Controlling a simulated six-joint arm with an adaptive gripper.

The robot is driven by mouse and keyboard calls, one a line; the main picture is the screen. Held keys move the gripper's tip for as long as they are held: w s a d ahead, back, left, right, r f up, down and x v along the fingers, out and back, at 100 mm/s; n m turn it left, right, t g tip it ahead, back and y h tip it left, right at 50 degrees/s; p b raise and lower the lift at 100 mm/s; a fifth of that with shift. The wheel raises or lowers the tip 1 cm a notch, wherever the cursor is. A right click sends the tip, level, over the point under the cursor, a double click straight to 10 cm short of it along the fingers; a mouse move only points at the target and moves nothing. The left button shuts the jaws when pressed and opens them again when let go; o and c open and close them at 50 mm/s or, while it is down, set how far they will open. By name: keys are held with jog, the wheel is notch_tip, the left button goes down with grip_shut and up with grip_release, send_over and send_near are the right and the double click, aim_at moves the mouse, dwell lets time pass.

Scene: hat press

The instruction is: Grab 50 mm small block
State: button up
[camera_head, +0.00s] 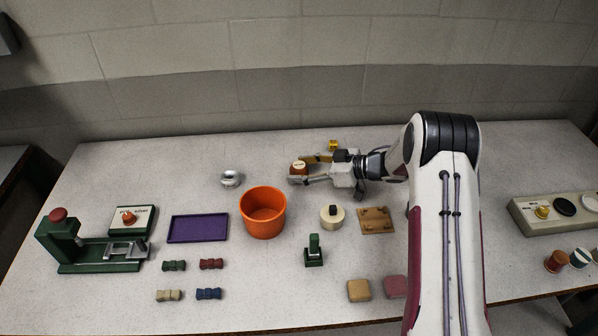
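My gripper (303,170) reaches left over the back middle of the table, with its two fingers spread apart. A small block with an orange-brown top and a pale label (298,166) sits at the fingertips, between them. I cannot tell whether the fingers touch it, or whether it rests on the table. A small yellow block (334,145) is just behind the gripper. A tan block (359,290) and a pink block (396,286) lie at the front, the pink one beside my arm. No size marking is readable, so I cannot tell which is 50 mm.
An orange bucket (263,222) stands left of the gripper, near a silver knob-like item (230,179). A purple tray (198,229), a green press (92,250) and several small notched blocks are further left. A round cream item (332,217) and wooden plate (376,220) lie in front.

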aim_at(302, 166)
jog(key=c, duration=0.8)
jog(key=shift+o, duration=0.2)
jog(key=shift+r, duration=0.1)
jog(key=shift+r, duration=4.95)
